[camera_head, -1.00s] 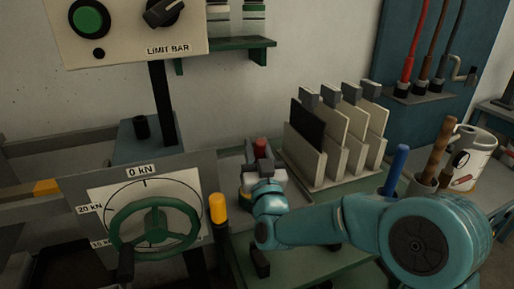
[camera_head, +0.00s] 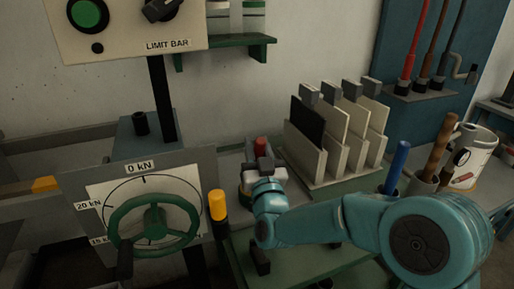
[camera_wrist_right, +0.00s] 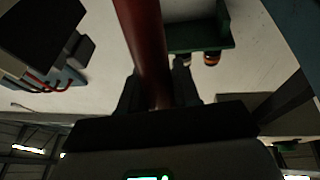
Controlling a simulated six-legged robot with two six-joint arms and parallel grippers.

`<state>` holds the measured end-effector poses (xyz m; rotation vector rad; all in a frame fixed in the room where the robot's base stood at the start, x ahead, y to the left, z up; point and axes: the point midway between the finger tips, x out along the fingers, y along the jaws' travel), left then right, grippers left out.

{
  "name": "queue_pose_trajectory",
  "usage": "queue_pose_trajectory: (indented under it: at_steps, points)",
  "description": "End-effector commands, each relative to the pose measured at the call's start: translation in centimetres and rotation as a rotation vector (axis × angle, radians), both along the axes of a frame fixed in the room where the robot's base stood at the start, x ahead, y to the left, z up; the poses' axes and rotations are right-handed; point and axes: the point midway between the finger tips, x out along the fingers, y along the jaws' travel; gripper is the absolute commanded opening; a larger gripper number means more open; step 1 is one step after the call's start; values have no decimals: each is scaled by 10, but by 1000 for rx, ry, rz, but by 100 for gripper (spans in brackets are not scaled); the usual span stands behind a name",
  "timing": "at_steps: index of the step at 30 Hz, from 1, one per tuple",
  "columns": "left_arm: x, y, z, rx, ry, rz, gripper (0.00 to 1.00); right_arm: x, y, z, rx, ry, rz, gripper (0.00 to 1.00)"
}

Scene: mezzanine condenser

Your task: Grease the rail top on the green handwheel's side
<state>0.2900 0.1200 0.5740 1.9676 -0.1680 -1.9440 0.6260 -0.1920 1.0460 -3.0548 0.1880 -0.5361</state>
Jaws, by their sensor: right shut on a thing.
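The green handwheel (camera_head: 153,224) stands at the lower left in front of a white dial plate marked in kN. Long grey rails (camera_head: 62,141) run behind it at the left; which rail top lies on its side is unclear. My right gripper (camera_head: 263,166) is right of the dial, above the green bench. It is shut on a red handle (camera_head: 261,147), which shows as a dark red rod (camera_wrist_right: 147,50) between the fingers in the right wrist view. The handle's far end is out of sight. My left gripper is not in view.
A rack of upright plates (camera_head: 335,140) stands just right of my gripper. A yellow-topped post (camera_head: 217,205) is between dial and bench. A blue handle (camera_head: 397,165), brown handles and a white can (camera_head: 474,155) are at the right. A control box (camera_head: 125,30) is above.

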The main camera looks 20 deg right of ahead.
Motion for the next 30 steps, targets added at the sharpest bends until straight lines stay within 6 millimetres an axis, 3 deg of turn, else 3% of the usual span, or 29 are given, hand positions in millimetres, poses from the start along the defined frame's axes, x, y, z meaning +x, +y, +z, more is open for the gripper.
queue_pose_trajectory:
  at_steps: [30]
  points:
    - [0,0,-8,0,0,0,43,0,0,-7,0,1,0,1]
